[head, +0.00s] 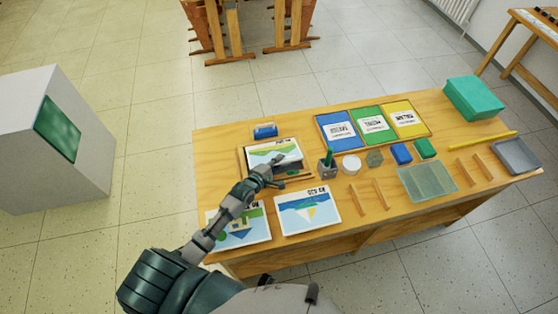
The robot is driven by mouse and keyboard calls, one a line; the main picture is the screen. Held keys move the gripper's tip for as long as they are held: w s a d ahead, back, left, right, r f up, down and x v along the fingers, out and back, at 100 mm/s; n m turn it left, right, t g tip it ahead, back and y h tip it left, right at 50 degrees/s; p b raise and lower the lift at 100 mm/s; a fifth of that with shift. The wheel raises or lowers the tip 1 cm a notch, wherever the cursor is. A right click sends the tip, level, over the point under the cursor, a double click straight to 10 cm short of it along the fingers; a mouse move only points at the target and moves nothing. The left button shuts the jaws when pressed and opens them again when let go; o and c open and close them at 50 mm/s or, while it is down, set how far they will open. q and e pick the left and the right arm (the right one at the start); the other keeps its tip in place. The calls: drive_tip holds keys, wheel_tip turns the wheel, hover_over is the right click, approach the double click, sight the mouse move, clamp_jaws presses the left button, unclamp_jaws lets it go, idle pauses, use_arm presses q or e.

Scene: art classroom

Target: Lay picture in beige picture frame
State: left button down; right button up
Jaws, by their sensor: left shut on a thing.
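The picture (265,158), a landscape print with green hills and some dark text, is at the back left of the table. It lies over the beige picture frame (241,161), whose rim shows at the left and at the lower right. I cannot tell whether the picture touches the frame's bed or is held just above it. My left gripper (277,162) is shut on the picture at its lower right part and covers some of it. My right gripper is not in view.
Two other pictures lie at the front left, one with a sailboat (307,211) and one partly behind my arm (250,231). A blue item (265,131) is behind the frame. A pen cup (327,171) and white pot (351,164) stand close on the right.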

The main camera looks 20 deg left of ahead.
use_arm(q)
drive_tip(key=shift+a+f, duration=0.35)
drive_tip(key=shift+f, duration=0.4)
drive_tip(key=c, duration=1.2)
unclamp_jaws()
drive_tip(key=shift+r, duration=0.15)
drive_tip(key=shift+a, duration=0.1)
drive_tip(key=v, duration=1.2)
drive_tip(key=shift+w, duration=0.1)
